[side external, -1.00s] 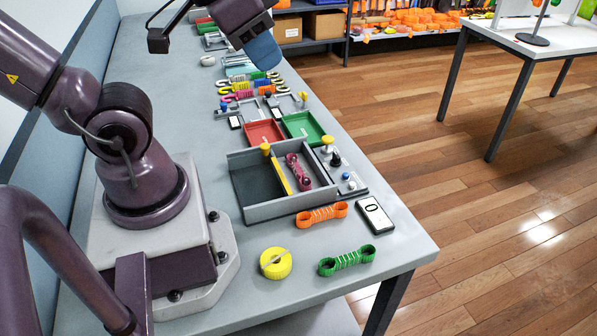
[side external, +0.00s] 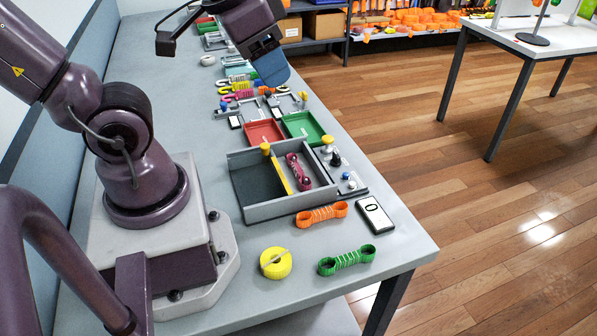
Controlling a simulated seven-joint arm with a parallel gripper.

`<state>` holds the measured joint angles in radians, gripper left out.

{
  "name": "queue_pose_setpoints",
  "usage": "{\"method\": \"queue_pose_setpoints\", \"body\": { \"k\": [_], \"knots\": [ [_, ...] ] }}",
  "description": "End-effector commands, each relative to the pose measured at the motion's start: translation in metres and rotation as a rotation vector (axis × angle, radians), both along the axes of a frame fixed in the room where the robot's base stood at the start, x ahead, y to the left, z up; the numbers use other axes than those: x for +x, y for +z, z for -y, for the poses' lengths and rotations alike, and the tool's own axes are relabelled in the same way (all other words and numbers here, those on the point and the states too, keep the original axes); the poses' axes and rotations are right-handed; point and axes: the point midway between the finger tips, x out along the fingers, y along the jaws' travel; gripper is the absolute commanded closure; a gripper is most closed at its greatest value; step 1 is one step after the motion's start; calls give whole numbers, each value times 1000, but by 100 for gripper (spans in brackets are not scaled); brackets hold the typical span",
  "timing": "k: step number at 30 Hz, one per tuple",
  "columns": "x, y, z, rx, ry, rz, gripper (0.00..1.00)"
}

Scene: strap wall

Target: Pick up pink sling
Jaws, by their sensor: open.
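The pink sling (side external: 299,172) lies in the right compartment of the grey tray (side external: 290,208), just right of the yellow divider (side external: 280,174). It is a short dark-pink strap with a loop at each end. My gripper (side external: 273,68) is high over the far part of the table, well beyond and above the tray. It is apart from the sling, and nothing shows in it. Its fingertips are small and partly hidden in this view.
An orange sling (side external: 321,214), a green sling (side external: 346,260) and a yellow roll (side external: 275,263) lie in front of the tray. Red (side external: 263,132) and green (side external: 304,126) trays stand behind it. A panel with knobs (side external: 340,170) adjoins its right side. A display (side external: 374,215) lies near the right edge.

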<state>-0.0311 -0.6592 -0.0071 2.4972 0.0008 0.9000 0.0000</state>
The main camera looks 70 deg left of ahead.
Motion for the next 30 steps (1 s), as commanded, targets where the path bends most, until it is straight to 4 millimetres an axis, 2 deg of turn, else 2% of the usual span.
{"method": "queue_pose_setpoints", "body": {
  "k": [4, 8, 11, 15, 21, 24, 27, 30],
  "knots": [
    [14, -36, -16, 76, -11, -189, 53],
    [28, -71, -36, 194, -138, -344, 53],
    [39, -99, -51, 281, -297, -455, 53],
    [52, -141, -69, 378, -594, -587, 53],
    [72, -193, -82, 476, -1087, -676, 53],
    [88, -203, -83, 549, -1330, -659, 53],
    [98, -199, -85, 606, -1455, -637, 53],
    [99, -203, -86, 613, -1502, -635, 53]
  ]
}}
